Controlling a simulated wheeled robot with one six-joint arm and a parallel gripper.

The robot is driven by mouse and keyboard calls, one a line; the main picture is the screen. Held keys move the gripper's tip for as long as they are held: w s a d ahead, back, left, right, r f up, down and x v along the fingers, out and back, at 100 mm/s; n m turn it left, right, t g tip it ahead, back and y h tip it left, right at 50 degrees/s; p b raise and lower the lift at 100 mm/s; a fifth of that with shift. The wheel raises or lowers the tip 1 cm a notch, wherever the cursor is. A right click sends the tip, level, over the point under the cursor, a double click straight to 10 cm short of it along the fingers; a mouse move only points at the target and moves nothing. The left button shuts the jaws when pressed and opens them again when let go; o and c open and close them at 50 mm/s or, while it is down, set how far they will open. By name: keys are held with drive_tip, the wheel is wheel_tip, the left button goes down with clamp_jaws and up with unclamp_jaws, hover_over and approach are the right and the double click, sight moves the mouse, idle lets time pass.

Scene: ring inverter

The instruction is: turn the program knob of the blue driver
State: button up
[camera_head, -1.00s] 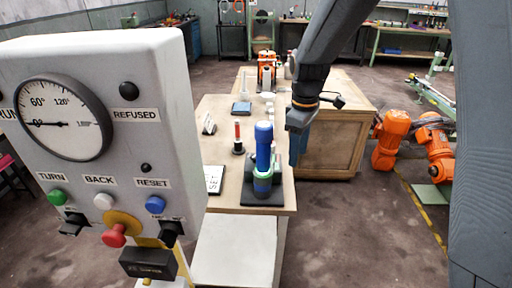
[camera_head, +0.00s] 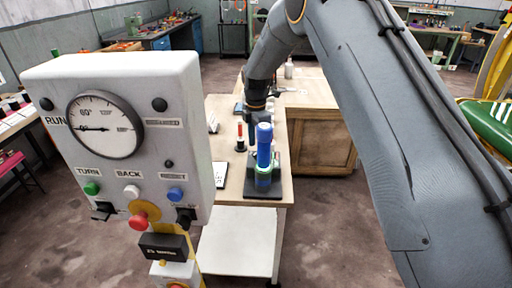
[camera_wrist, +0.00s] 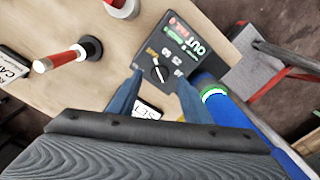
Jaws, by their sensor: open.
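The blue driver (camera_head: 263,150) stands upright on a dark base on the wooden bench, with a green ring low on its body. In the wrist view its blue body (camera_wrist: 247,117) and lit green ring are at the right. Beside it is a black box (camera_wrist: 183,32) with red and green lit panels and lettering. The program knob (camera_wrist: 160,71), a small black knob with a pale pointer line, is on this box with labels around it. My gripper (camera_wrist: 158,75) is open, its two blue fingers on either side of the knob in the picture. I cannot tell whether they touch it.
A red and white post (camera_wrist: 60,60) on a dark round base stands near the box. A white card (camera_head: 220,174) lies on the bench (camera_head: 230,110). A grey control panel (camera_head: 120,135) with a dial and buttons stands at the front left.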

sight(256, 156)
drive_tip(key=shift+f+p, duration=0.3)
drive_tip(key=shift+f, duration=0.95)
drive_tip(key=c, duration=1)
drive_tip(key=shift+m+b, duration=0.3)
drive_tip(key=shift+m, duration=0.1)
drive_tip(key=m+b, duration=0.1)
drive_tip(key=m, duration=0.1)
drive_tip(key=shift+m+b, duration=0.35)
drive_tip(key=shift+m, duration=0.05)
drive_tip(key=shift+m+b, duration=0.8)
drive_tip(key=shift+m, duration=1.3)
